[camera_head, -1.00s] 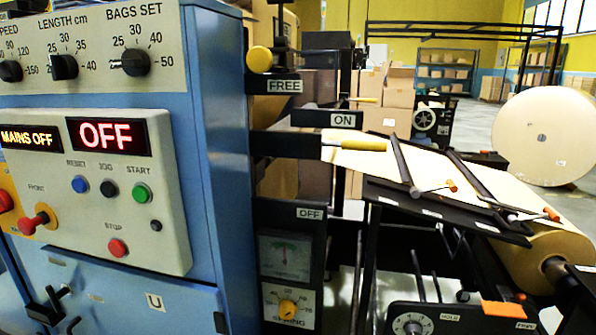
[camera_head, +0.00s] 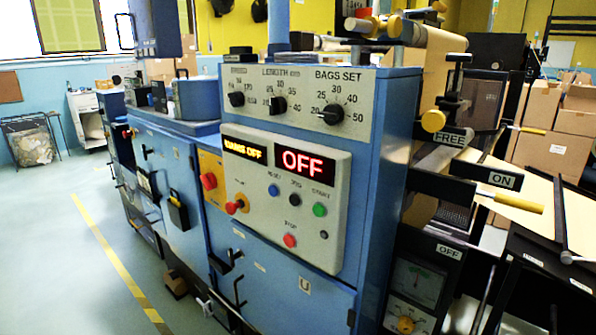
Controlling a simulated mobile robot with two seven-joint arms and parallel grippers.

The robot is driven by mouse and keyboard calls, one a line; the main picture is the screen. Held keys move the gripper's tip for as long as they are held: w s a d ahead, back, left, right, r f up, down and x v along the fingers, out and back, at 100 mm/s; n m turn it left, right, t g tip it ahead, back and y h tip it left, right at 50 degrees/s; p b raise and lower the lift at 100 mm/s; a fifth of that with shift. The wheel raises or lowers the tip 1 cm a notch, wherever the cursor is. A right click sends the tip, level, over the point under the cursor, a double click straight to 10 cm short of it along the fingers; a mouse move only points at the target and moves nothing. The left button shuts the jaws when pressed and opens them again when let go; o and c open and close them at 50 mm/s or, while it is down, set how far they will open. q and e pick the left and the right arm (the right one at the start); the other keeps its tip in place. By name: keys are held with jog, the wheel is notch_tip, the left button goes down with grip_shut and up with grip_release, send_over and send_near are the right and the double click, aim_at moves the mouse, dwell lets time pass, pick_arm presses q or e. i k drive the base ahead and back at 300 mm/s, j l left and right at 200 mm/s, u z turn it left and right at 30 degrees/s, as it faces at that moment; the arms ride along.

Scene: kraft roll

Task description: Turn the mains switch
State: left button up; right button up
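A red knob (camera_head: 209,181) sits on a yellow plate (camera_head: 213,163) on the blue machine's side, left of the grey control box; it may be the mains switch, but I cannot read a label. A second red knob (camera_head: 236,205) with a yellow collar sits at the lower left of the control box (camera_head: 341,190). An amber display (camera_head: 243,149) reads MAINS OFF and a red display (camera_head: 303,163) reads OFF. Neither of my grippers shows in the head view.
The blue machine (camera_head: 390,130) fills the middle. Black handles (camera_head: 225,265) stick out below the control box. A yellow-ended lever (camera_head: 515,202) juts out at right, near boxes (camera_head: 555,155). Open floor with a yellow line (camera_head: 110,258) lies at the left.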

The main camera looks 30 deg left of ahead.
aim_at(209, 180)
jog(key=u, duration=1.45)
